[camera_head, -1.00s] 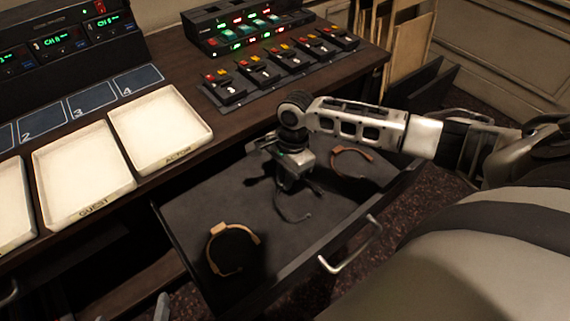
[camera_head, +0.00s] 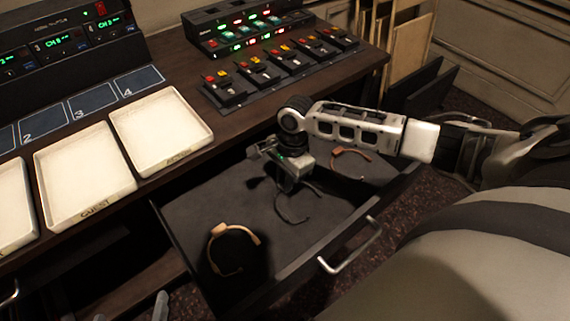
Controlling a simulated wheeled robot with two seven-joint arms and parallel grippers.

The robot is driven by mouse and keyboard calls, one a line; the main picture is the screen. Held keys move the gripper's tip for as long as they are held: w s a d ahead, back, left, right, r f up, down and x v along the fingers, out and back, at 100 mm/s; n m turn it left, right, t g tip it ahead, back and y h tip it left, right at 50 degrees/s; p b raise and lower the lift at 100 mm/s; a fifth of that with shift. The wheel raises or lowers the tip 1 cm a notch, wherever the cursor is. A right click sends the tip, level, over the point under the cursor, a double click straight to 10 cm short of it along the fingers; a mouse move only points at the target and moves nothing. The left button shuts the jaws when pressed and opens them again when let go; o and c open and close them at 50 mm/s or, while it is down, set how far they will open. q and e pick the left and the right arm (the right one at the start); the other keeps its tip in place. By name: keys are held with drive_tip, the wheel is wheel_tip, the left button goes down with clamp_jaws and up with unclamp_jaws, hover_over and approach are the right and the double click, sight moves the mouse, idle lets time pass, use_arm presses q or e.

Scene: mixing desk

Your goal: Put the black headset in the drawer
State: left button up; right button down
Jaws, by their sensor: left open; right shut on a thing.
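The black headset (camera_head: 291,210) is a thin dark band hanging below my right gripper (camera_head: 288,180), which is shut on it. The gripper points down inside the outline of the open drawer (camera_head: 190,205); I cannot tell whether the headset touches the drawer floor. My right arm comes in from the right and hides part of the drawer's back right. A grey tip at the bottom edge appears to be my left gripper (camera_head: 161,306), open, outside the drawer and mostly cut off by the frame.
A tan headset (camera_head: 222,232) lies at the drawer's front left and a brown one (camera_head: 350,153) at its back right. The drawer handle (camera_head: 350,245) is at the front. White trays (camera_head: 160,130) and a mixing console (camera_head: 270,75) stand on the desk above.

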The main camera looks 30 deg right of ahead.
drive_tip(key=shift+f, duration=0.35)
idle(0.4)
drive_tip(key=c, duration=0.9)
unclamp_jaws()
